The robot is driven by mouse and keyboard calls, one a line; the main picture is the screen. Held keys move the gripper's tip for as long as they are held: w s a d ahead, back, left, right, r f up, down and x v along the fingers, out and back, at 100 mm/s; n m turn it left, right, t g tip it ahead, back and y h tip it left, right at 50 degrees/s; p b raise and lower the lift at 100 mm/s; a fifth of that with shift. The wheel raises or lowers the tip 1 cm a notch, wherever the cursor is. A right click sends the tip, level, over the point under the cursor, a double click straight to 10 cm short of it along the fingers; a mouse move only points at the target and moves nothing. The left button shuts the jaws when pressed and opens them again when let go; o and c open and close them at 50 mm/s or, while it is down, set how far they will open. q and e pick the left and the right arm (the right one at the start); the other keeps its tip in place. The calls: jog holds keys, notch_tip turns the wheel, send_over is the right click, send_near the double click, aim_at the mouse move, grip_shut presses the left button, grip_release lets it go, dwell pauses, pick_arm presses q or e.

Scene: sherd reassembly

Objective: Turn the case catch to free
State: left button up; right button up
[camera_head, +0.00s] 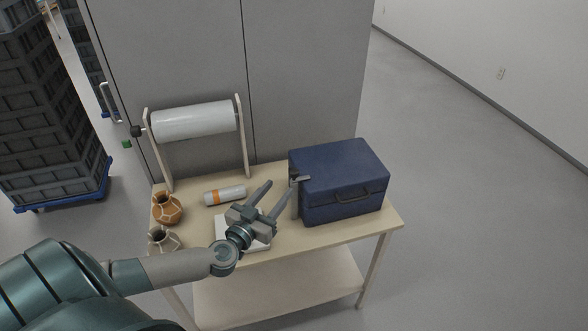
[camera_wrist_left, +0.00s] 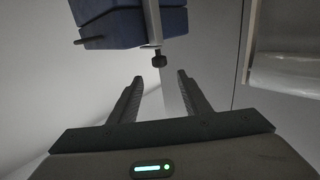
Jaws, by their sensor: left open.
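The blue case (camera_head: 345,175) stands closed on the right of the table. A metal catch (camera_head: 299,179) shows at the top of its left side, by a pale upright strip. In the left wrist view the case (camera_wrist_left: 105,20) is at the top left, and a dark knob (camera_wrist_left: 159,60) hangs at the end of the pale strip. My left gripper (camera_head: 271,187) is open and empty, left of the case, with its fingers pointing toward the catch. In the left wrist view the open gripper (camera_wrist_left: 158,80) has the knob beyond its fingertips, roughly between them. My right gripper is not in view.
Two jars, one orange-brown (camera_head: 167,209) and one paler (camera_head: 163,240), stand at the table's left edge. A white-and-orange tube (camera_head: 225,195) lies behind my gripper. A white roll on a stand (camera_head: 195,122) is at the back. A white block (camera_head: 258,246) lies under my gripper.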

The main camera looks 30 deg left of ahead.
aim_at(291, 173)
pick_arm(q)
jog(key=w, duration=0.7)
jog(key=w+a, duration=0.1)
jog(key=w, duration=0.2)
jog(key=shift+w+p, duration=0.35)
jog(key=shift+p, duration=0.05)
jog(key=c, duration=1.1)
